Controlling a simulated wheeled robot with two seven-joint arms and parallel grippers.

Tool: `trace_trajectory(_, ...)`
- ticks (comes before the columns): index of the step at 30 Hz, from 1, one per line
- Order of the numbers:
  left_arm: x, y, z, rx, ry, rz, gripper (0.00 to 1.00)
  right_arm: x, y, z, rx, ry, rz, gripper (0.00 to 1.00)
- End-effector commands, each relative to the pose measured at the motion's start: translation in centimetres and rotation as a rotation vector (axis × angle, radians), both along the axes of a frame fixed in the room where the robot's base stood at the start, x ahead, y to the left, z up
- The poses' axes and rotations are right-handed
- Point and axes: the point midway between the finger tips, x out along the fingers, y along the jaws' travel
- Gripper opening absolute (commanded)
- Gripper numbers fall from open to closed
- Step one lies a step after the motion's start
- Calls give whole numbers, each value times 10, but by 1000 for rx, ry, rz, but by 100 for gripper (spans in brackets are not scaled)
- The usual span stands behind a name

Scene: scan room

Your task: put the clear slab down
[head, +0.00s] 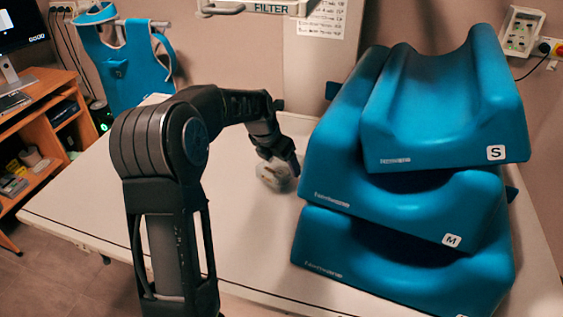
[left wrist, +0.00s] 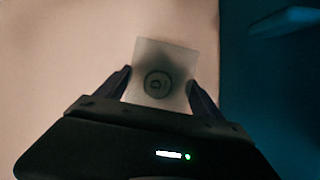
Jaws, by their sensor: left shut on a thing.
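The clear slab (left wrist: 166,58) is a pale, see-through, nearly square piece with a dark round mark on it. My left gripper (left wrist: 160,88) is shut on it, with one dark finger at each side edge. In the head view my left gripper (head: 280,166) points down over the white table, just left of the blue cushions. The slab shows there as a small blurred pale shape (head: 272,178) at the fingertips. I cannot tell whether it touches the table top. My right gripper is not in view.
Blue cushions marked S (head: 440,115) and M (head: 400,205) are stacked with another on the right of the white table (head: 85,195). The table is clear left of my arm. A wooden desk (head: 45,125) stands at the far left, and a blue apron (head: 125,65) hangs behind.

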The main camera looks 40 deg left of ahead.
Motion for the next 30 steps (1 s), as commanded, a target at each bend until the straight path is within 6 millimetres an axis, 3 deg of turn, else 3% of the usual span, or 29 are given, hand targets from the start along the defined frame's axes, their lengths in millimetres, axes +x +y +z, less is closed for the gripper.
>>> trace_trajectory(8, 1, 0, 0, 1, -2, 0, 8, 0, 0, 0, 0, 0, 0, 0)
trace_trajectory(9, 0, 0, -1, 0, 0, 0, 80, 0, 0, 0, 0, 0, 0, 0)
trace_trajectory(16, 0, 0, -1, 0, 0, 0, 99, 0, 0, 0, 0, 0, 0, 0)
trace_trajectory(25, 0, 0, 1, 0, 0, 0, 99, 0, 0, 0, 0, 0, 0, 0)
trace_trajectory(30, -5, 0, 14, 0, -3, 0, 99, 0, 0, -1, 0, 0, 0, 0)
